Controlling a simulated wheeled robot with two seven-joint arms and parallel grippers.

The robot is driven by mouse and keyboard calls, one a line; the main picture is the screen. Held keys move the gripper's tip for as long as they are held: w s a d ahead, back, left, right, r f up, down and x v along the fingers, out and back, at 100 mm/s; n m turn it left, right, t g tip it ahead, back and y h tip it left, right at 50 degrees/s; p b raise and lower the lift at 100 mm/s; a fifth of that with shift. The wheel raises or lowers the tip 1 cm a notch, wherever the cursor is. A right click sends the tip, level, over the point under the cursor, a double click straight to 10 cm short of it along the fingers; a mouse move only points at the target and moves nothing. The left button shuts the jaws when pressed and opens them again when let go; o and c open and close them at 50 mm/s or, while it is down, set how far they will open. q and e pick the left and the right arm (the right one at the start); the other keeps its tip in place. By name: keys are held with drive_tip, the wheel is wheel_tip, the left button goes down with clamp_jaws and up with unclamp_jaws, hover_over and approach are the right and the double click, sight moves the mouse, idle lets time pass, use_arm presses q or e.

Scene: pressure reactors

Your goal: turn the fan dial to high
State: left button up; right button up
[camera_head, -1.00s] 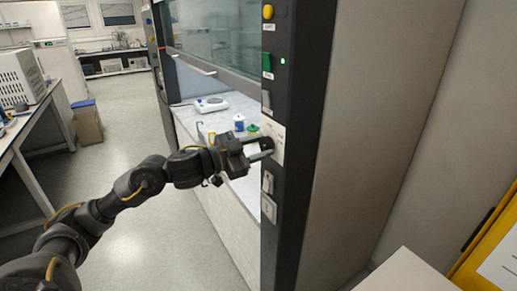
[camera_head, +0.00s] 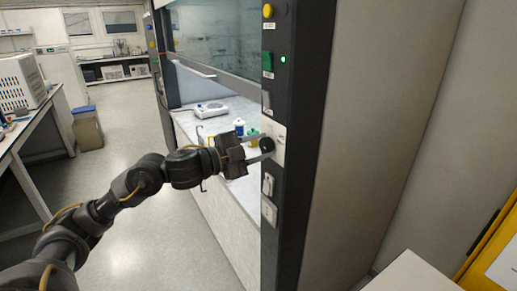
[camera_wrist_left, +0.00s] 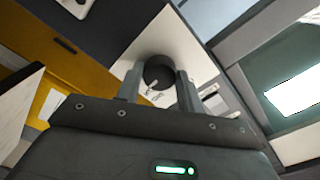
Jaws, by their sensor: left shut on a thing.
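The fan dial (camera_head: 267,145) is a round black knob on a white plate (camera_head: 278,146) on the dark post of the fume hood. My left gripper (camera_head: 257,147) reaches it from the left and is shut on it. In the left wrist view, the dial (camera_wrist_left: 158,70) sits between the two fingers (camera_wrist_left: 160,88), with a small light mark on it. The dial's scale is too small to read. My right gripper is not in view.
Above the dial on the post (camera_head: 305,110) are a green switch (camera_head: 267,61) and a yellow button (camera_head: 268,11). Sockets (camera_head: 268,184) sit below. Inside the hood are a white hot plate (camera_head: 211,110) and small bottles. A yellow cabinet (camera_head: 490,250) stands at right.

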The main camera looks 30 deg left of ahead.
use_arm(q)
drive_tip(key=o, duration=1)
drive_tip(key=shift+s+a+f+b, duration=0.15)
drive_tip(key=shift+s+a+b, duration=0.15)
drive_tip(key=shift+s, duration=0.15)
drive_tip(key=b+v, duration=0.6)
drive_tip(key=v, duration=0.3)
drive_tip(key=shift+s+a, duration=0.15)
drive_tip(key=shift+s, duration=0.2)
